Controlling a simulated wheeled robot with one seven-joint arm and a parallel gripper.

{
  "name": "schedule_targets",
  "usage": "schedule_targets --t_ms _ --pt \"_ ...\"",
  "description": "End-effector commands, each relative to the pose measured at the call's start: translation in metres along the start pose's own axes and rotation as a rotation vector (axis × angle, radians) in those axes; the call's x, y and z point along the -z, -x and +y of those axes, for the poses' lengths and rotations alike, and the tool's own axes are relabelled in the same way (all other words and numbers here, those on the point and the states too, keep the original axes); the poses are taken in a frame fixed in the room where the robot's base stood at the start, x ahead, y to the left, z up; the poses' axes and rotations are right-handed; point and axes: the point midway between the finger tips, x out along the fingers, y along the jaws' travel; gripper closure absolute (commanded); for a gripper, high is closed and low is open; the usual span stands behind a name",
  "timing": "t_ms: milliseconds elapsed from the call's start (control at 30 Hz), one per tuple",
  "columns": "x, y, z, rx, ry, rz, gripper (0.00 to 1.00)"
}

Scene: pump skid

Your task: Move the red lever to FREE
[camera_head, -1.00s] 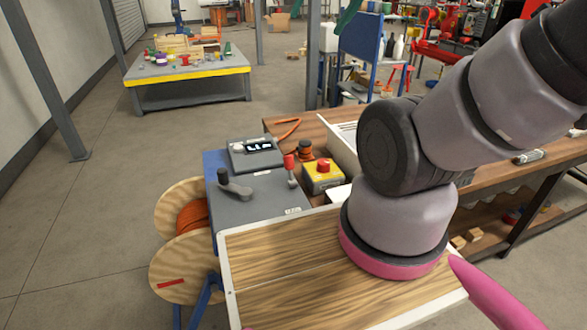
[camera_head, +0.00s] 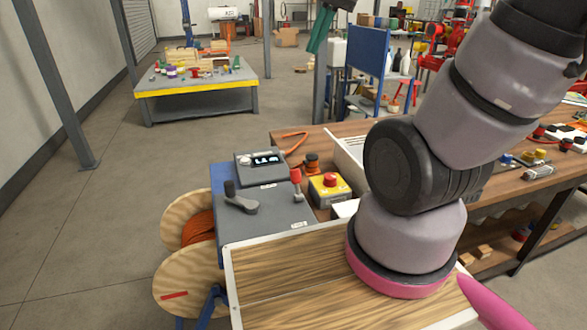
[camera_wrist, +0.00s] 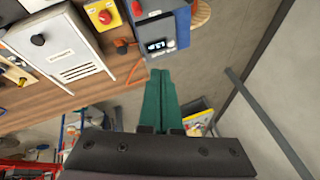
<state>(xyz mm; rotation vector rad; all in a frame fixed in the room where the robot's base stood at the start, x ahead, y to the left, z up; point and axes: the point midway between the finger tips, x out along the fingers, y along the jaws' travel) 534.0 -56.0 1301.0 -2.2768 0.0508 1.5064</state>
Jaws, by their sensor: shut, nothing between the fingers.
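The red lever (camera_head: 296,177) has a red grip and stands nearly upright on the right side of the grey control box (camera_head: 270,222). In the wrist view its red grip (camera_wrist: 136,8) shows at the top edge. A small white label lies on the box below the lever, too small to read. My gripper shows as green fingers at the top of the head view (camera_head: 318,42) and in the middle of the wrist view (camera_wrist: 160,75). The fingers are together, empty and apart from the lever.
A dark-handled lever (camera_head: 240,202) is left of the red lever. A yellow box with a red button (camera_head: 329,188) stands close on its right. A display unit (camera_head: 262,163) sits behind. A cable reel (camera_head: 185,258) stands left; a wooden panel (camera_head: 290,275) lies in front.

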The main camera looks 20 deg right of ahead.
Motion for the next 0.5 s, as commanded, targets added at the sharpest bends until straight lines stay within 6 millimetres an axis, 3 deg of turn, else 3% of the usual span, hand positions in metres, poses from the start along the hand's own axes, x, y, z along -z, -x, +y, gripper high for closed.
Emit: schedule_targets --t_ms 500 --pt "0.044 -0.106 -0.003 -0.109 0.036 -0.222 1.0"
